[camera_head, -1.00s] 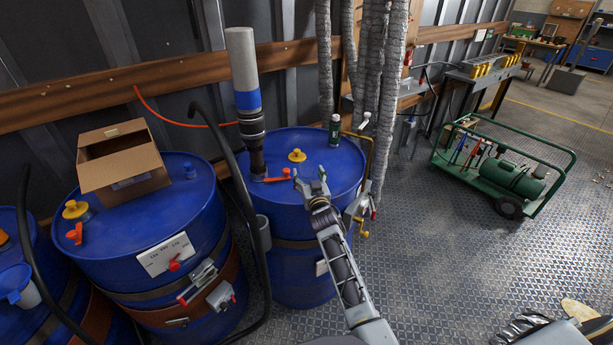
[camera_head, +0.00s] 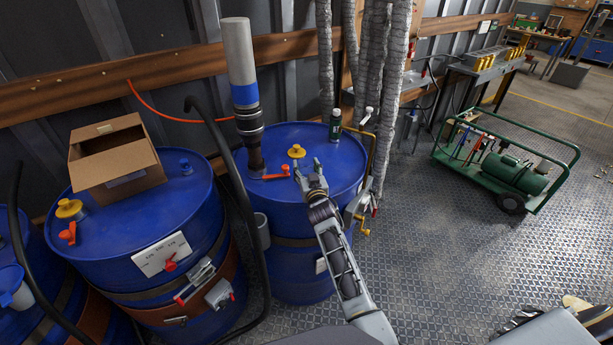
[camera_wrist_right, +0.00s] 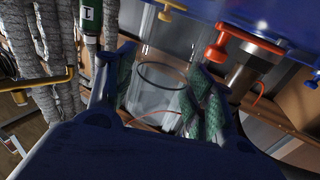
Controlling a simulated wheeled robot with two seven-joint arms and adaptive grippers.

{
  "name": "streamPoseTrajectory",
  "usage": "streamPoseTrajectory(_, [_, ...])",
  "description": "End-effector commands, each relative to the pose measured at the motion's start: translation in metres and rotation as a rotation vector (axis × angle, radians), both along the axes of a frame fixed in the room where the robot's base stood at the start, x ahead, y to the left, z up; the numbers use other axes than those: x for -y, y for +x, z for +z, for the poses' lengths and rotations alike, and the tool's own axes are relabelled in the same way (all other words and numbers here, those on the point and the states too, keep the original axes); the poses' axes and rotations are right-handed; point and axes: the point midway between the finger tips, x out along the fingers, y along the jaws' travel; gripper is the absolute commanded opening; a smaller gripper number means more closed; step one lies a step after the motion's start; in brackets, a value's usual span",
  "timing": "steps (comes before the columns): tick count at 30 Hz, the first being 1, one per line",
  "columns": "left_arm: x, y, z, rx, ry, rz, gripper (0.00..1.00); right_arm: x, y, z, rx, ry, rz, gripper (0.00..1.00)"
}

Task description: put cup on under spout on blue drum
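The blue drum (camera_head: 335,160) in the middle has a red-handled spout (camera_head: 276,174) on its lid, left of a yellow cap (camera_head: 296,151). The spout shows in the right wrist view as a red valve (camera_wrist_right: 222,50). My right gripper (camera_head: 310,172) is over the drum's front edge, right of the spout and apart from it. In the right wrist view its green-padded fingers (camera_wrist_right: 165,95) stand apart, on either side of a clear cup (camera_wrist_right: 160,78) with a dark ring; they appear to grip it. The cup hardly shows in the head view. My left gripper is not in view.
A pump tube (camera_head: 240,60) rises at the drum lid's left side. A second drum with an open carton (camera_head: 125,170) is on the left.

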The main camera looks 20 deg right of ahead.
Motion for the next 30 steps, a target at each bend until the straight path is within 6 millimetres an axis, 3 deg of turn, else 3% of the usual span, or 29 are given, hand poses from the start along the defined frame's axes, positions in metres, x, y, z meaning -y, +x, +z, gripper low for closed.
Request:
streamPoseTrajectory(1, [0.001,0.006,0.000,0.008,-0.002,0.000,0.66,0.000,0.000,0.000,0.000,0.000,0.000,0.43])
streamPoseTrajectory(6, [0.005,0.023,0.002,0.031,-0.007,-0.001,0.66,0.000,0.000,0.000,0.000,0.000,0.000,0.24])
streamPoseTrajectory(12, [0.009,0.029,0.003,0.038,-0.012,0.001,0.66,0.000,0.000,0.000,0.000,0.000,0.000,0.24])
streamPoseTrajectory(19, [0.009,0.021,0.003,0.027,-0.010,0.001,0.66,0.000,0.000,0.009,0.003,-0.001,0.000,0.24])
streamPoseTrajectory(30, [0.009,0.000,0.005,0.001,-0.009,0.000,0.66,0.000,0.000,0.056,0.004,-0.001,0.001,0.24])
